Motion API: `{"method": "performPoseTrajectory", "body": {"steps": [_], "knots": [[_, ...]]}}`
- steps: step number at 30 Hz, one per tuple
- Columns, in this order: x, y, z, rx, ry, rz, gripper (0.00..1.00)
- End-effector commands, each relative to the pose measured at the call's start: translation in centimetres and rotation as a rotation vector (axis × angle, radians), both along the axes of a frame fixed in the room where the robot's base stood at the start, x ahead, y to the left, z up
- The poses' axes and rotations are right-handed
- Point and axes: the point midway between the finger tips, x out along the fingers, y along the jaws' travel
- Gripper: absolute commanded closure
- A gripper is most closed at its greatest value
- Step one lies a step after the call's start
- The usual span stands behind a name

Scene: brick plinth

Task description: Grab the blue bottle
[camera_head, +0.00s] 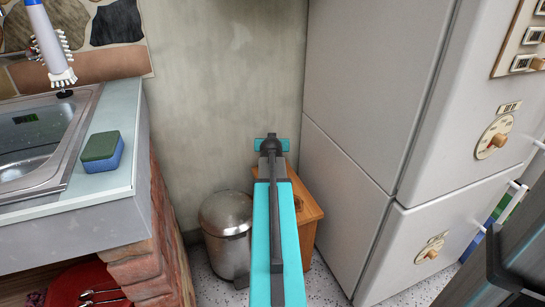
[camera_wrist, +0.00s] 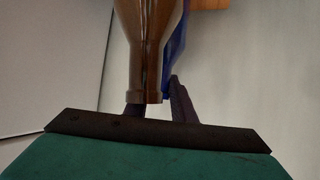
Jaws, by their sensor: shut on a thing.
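The blue bottle (camera_wrist: 177,40) shows in the wrist view as a strip, largely hidden behind a brown bottle (camera_wrist: 148,40). My gripper (camera_wrist: 150,100) has its right fingertip against the blue side. Its left fingertip is hidden behind the brown neck. The jaws are shut with the blue bottle between them, though the brown bottle covers most of the contact. In the head view my gripper (camera_head: 272,145) is above a wooden cabinet (camera_head: 305,205); its fingers and both bottles are hidden there.
A metal bin (camera_head: 226,225) stands just left of the cabinet, and a fridge (camera_head: 375,90) rises close on the right. The sink counter (camera_head: 110,195), with a green and blue sponge (camera_head: 101,150), is at left. The brown bottle crowds the grip.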

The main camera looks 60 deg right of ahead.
Motion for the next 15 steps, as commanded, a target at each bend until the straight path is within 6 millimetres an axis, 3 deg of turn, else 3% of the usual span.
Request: {"method": "performPoseTrajectory", "body": {"steps": [8, 15], "knots": [[0.0, 0.2, -0.1, 0.011, 0.003, -0.001, 1.00], [0.0, 0.1, 2.5, 0.006, 0.002, -0.001, 1.00]]}}
